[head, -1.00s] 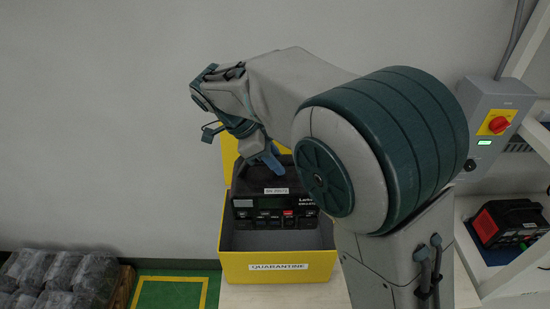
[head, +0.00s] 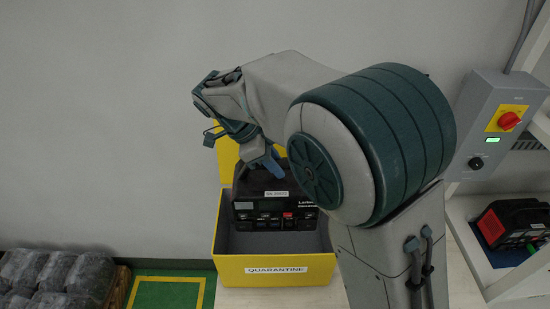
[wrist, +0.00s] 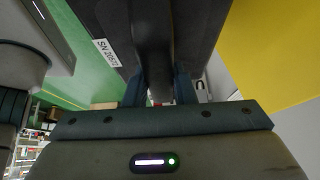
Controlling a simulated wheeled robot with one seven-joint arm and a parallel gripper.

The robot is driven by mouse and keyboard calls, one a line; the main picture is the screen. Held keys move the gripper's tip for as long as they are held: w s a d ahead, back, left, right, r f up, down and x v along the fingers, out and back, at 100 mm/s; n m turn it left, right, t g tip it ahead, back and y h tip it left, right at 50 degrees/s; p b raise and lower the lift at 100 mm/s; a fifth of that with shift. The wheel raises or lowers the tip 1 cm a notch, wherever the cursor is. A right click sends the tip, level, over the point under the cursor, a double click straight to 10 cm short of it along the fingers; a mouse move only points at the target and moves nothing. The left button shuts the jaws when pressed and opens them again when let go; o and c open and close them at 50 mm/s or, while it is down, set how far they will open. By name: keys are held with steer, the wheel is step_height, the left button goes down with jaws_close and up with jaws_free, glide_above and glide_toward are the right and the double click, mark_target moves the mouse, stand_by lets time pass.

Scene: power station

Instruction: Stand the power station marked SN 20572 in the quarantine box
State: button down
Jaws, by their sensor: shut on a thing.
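The black power station (head: 275,205) is in the yellow quarantine box (head: 290,268), in its rear part, upright, with its front panel facing me. I cannot tell whether it rests on the box floor. Its white serial label (head: 276,194) is too small to read surely in the head view; in the wrist view the label (wrist: 106,52) seems to read SN 20572. My gripper (head: 270,163) is above it, shut on its top handle (wrist: 158,50).
Another black and red power station (head: 512,222) sits on a shelf at the right. A grey switch box (head: 495,125) with a red knob is on the wall. Wrapped dark bundles (head: 55,280) lie at lower left. The front part of the box is empty.

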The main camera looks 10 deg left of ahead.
steer(key=shift+f+b, duration=2.15)
steer(key=shift+f, duration=1.95)
step_height(320, 180, down, 13)
steer(key=b, duration=1.1)
steer(key=shift+f+b, duration=0.5)
